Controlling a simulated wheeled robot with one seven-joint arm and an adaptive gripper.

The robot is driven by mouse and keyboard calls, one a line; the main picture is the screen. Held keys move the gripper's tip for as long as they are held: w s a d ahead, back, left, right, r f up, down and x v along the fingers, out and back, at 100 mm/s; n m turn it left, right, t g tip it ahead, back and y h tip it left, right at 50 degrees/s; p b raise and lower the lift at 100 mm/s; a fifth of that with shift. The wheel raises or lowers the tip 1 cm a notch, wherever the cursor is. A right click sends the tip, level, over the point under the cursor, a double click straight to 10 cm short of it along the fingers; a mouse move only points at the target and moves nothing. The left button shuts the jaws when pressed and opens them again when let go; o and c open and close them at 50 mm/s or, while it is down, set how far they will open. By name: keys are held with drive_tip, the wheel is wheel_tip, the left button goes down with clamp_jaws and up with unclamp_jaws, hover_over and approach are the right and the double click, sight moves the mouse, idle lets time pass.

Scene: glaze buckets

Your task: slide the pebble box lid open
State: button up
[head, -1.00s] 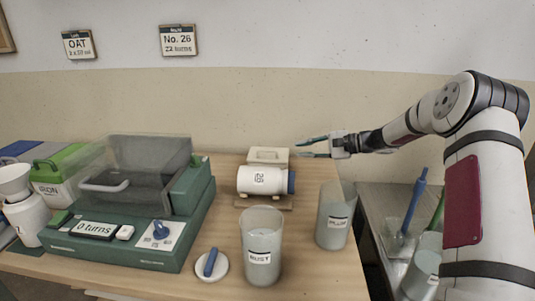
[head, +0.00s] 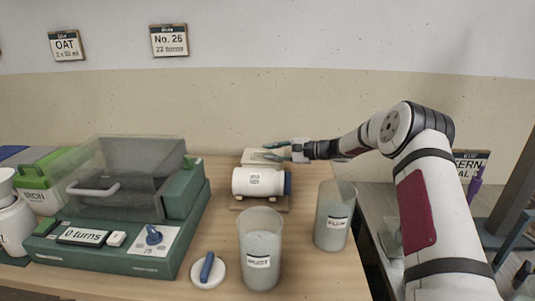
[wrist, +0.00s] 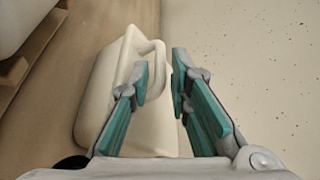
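The pebble box, a small cream box, stands behind the white jar on the wooden table in the head view; its lid (head: 252,156) is partly covered by my gripper (head: 272,151). In the wrist view the cream lid (wrist: 108,98) fills the left middle, with a raised loop handle (wrist: 156,48) at its upper right edge. My gripper (wrist: 159,82) is open, its teal fingers apart with nothing held. The fingertips are over the lid's right side, close to the handle. I cannot tell whether they touch it.
The white jar (head: 258,181) lies on a wooden stand in front of the box. Two labelled clear buckets (head: 259,235) (head: 334,218) stand nearer and to the right. A green machine (head: 120,245) with a clear hood fills the left. The wall is close behind the box.

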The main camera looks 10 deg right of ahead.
drive_tip(key=shift+x, duration=0.85)
drive_tip(key=shift+c, duration=0.3)
clamp_jaws()
drive_tip(key=s+d+b, duration=0.2)
drive_tip(key=s+d, duration=0.1)
drive_tip(key=d, duration=0.7)
drive_tip(key=shift+s+d, duration=0.2)
drive_tip(key=shift+s, duration=0.05)
drive_tip(key=shift+o, duration=0.3)
unclamp_jaws()
